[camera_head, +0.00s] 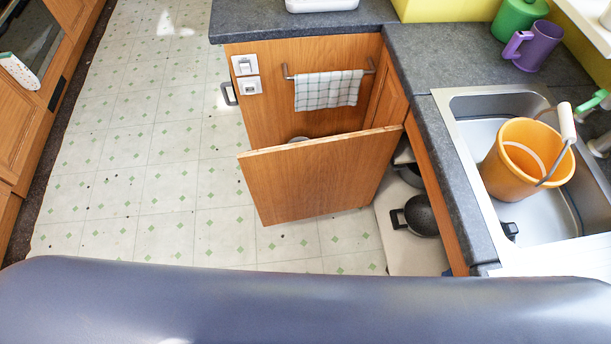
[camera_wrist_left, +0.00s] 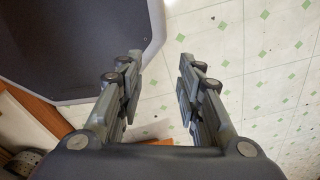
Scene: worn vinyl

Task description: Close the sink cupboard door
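The sink cupboard door (camera_head: 318,178) is a wooden panel under the counter. It stands wide open, swung out from the cupboard over the floor. The open cupboard (camera_head: 408,248) shows a pale base with dark pans (camera_head: 421,216) in it. My left gripper (camera_wrist_left: 156,92) shows in the left wrist view with its fingers spread apart and nothing between them, above the floor. It does not show in the head view, so its distance from the door is unclear. My right gripper is in neither view.
The sink (camera_head: 535,215) holds an orange bucket (camera_head: 520,160). A checked towel (camera_head: 329,90) hangs on a rail behind the door. The tiled floor (camera_head: 140,190) to the left is clear. Wooden cabinets (camera_head: 20,125) line the far left.

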